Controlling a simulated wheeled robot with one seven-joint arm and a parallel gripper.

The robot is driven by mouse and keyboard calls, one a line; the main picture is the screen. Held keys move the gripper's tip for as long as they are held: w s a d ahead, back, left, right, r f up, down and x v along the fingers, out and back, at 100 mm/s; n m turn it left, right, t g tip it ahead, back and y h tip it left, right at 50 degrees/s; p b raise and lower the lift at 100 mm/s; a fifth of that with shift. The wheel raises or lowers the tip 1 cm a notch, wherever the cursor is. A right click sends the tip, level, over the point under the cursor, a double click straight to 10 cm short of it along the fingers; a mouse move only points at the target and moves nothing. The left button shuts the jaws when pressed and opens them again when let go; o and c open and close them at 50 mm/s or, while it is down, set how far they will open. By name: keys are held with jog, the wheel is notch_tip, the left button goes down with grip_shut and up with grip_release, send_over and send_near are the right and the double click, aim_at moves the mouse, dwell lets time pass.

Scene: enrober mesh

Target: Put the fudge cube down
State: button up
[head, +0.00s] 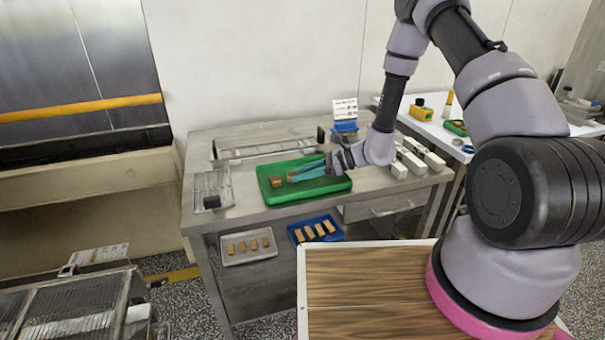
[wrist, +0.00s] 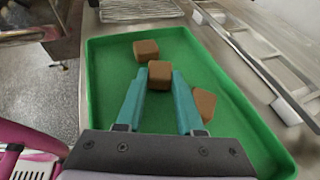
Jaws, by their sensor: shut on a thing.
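My gripper (wrist: 159,80) has teal fingers shut on a brown fudge cube (wrist: 160,73), held at the fingertips over the green tray (wrist: 110,110). In the head view my gripper (head: 291,177) reaches from the right, low over the green tray (head: 330,186). A second fudge cube (wrist: 146,50) lies in the tray just beyond the held one; it also shows in the head view (head: 276,181). A third cube (wrist: 204,104) lies beside the right finger, partly hidden by it. I cannot tell whether the held cube touches the tray floor.
A wire rack (head: 212,188) with a dark block stands left of the tray. A metal frame (head: 268,147) lies behind it. White blocks (head: 412,160) stand at the right. A lower shelf bears a grey tray (head: 249,248) and a blue tray (head: 315,230) with brown bars. The tray's far left is clear.

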jog(key=o, duration=0.7)
